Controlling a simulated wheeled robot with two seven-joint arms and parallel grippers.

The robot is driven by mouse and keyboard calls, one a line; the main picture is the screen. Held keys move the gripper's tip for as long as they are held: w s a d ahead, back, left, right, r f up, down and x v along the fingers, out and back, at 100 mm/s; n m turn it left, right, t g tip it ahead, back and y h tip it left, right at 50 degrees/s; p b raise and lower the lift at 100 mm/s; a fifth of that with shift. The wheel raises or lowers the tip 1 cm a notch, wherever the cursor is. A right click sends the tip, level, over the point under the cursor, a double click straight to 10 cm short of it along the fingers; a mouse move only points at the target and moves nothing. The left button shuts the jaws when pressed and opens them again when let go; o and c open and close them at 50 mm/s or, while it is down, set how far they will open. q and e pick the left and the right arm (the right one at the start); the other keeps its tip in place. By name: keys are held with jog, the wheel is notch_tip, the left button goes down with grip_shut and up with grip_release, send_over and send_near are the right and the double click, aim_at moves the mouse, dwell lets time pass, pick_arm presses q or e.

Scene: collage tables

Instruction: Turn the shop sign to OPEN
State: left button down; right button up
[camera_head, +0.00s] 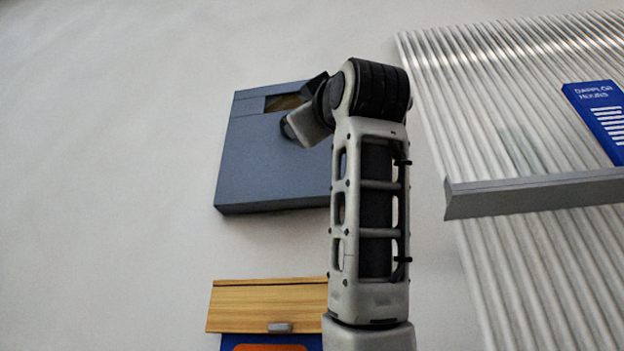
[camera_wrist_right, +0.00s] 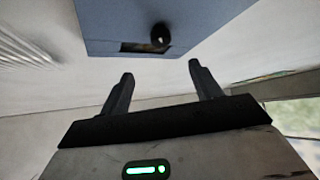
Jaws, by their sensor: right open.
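A blue-grey box (camera_head: 265,165) hangs on the pale wall, with a brownish window (camera_head: 287,102) near its top; I can read no OPEN or CLOSED wording on it. My arm hides the box's right side in the head view. In the right wrist view the box (camera_wrist_right: 205,18) fills the top, with a dark slot (camera_wrist_right: 135,47) and a round black knob (camera_wrist_right: 160,34) at the slot's end. My right gripper (camera_wrist_right: 160,84) is open and empty, its fingertips apart from the box and pointing towards it. My left gripper is not in view.
A wooden panel (camera_head: 265,305) with a small grey handle sits below the box, above a blue and orange piece. A corrugated panel (camera_head: 500,80) with a grey ledge (camera_head: 540,192) and a blue lettered sign (camera_head: 600,118) stands at right. The wall at left is bare.

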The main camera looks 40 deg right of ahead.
jog(key=w+a+f+m+g+h+p, duration=0.2)
jog(key=w+a+m+g+h+p, duration=0.35)
jog(key=m+h, duration=0.8)
pick_arm(q)
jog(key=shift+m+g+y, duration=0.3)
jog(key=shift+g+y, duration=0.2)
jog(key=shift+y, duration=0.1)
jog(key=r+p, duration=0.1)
jog(key=p, duration=0.1)
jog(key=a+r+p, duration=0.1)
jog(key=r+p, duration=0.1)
jog(key=p, duration=0.1)
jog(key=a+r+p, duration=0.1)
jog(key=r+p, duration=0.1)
jog(key=p, duration=0.1)
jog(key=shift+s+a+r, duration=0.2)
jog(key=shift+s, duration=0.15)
pick_arm(e)
jog(key=w+d+r+m+y, duration=0.1)
jog(key=w+d+r, duration=0.6)
jog(key=d+r, duration=0.2)
jog(key=shift+w+d+r, duration=0.15)
jog(key=shift+d+r, duration=0.05)
jog(key=shift+r, duration=0.65)
jog(key=shift+g+y, duration=0.25)
jog(key=c, duration=0.9)
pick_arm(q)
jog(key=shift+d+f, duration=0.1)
